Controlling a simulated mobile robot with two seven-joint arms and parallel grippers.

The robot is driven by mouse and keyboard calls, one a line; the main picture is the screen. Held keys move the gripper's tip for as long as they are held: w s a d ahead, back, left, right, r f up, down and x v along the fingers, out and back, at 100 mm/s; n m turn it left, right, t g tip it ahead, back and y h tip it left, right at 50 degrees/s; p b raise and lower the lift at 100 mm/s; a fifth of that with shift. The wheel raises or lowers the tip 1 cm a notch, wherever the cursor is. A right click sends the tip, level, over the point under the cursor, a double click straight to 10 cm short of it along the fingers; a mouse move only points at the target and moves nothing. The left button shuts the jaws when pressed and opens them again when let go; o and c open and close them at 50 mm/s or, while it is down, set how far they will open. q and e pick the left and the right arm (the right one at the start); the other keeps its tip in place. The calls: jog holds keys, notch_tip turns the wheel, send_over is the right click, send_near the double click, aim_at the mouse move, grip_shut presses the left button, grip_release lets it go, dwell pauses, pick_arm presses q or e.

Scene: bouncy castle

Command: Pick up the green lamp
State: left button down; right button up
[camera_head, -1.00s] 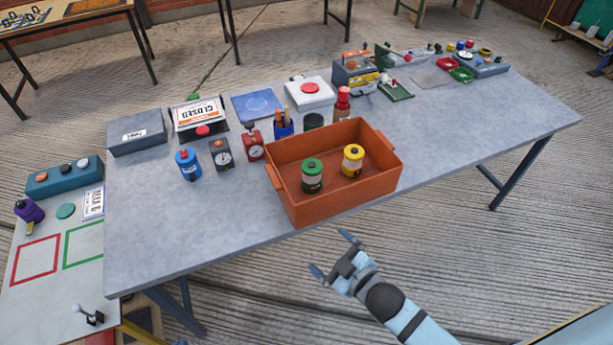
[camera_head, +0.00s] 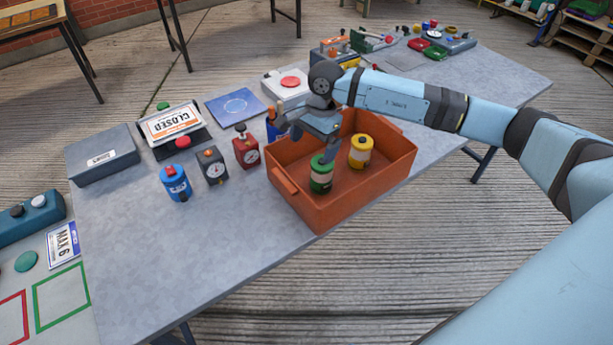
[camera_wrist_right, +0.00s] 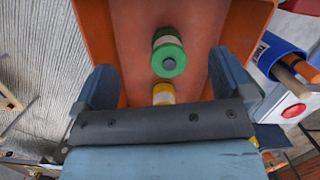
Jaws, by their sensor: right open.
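The green lamp (camera_head: 321,176) is a small cylinder with a green top and base and a pale middle band. It stands upright inside the orange crate (camera_head: 338,212), beside a yellow lamp (camera_head: 361,152). My right gripper (camera_head: 312,140) is open above the crate, over the green lamp. In the right wrist view the green lamp (camera_wrist_right: 168,58) shows between and beyond the two open fingers, apart from both. The yellow lamp (camera_wrist_right: 165,94) is partly hidden by the gripper body there. My left gripper is not in view.
A red gauge box (camera_head: 246,150), a dark gauge box (camera_head: 211,166) and a blue lamp (camera_head: 175,183) stand left of the crate. A blue cup (camera_wrist_right: 277,54) with sticks is close beside the crate. The table's front left (camera_head: 200,260) is clear.

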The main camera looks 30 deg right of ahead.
jog(key=w+d+r+h, duration=0.2)
jog(key=d, duration=0.2)
send_over(322, 175)
jog(key=w+d, duration=0.2)
jog(key=w, duration=0.1)
jog(key=shift+n, duration=0.3)
jog(key=f, duration=0.8)
jog(key=shift+s+a+f+p, duration=0.2)
jog(key=shift+f+p, duration=0.1)
jog(key=shift+p, duration=0.05)
jog(key=shift+f+p, duration=0.55)
jog(key=shift+f, duration=2.15)
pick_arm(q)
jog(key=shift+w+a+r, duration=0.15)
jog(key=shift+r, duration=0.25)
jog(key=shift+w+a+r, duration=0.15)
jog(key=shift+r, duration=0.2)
pick_arm(e)
jog(key=shift+w, duration=0.1)
jog(key=c, duration=1.2)
jog(key=shift+r, duration=0.1)
